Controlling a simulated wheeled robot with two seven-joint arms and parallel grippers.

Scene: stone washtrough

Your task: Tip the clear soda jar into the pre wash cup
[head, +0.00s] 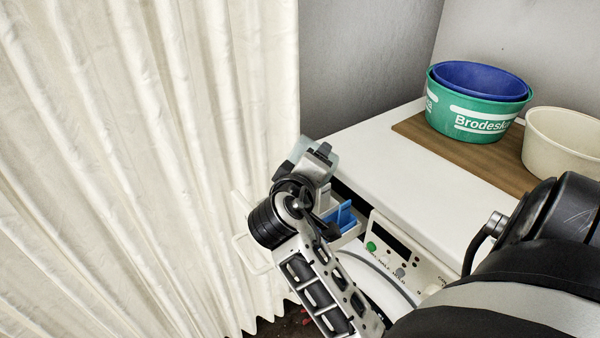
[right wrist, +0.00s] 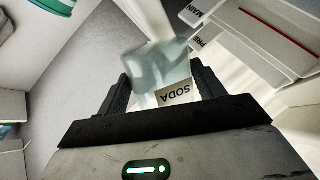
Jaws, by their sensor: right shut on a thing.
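The clear soda jar (right wrist: 160,70) is between the fingers of my right gripper (right wrist: 165,85) in the right wrist view. Its SODA label reads upside down there. In the head view my right gripper (head: 312,165) is shut on the jar, whose pale clear wall (head: 327,160) shows past the fingers. The pulled-out drawer (head: 350,234) is just below and right of the gripper. The pre wash cup's PRE label (right wrist: 206,41) shows at the right of the wrist view, beside a MAIN label (right wrist: 199,14). The jar's exact tilt and contents are unclear. My left gripper is out of view.
A blue insert (head: 343,215) sits in the drawer. The washer's control panel (head: 395,262) is right of it. On the white top (head: 385,155), a wooden board (head: 432,139) bears green and blue tubs (head: 465,118) and a cream tub (head: 560,140). A cream curtain (head: 130,150) hangs at left.

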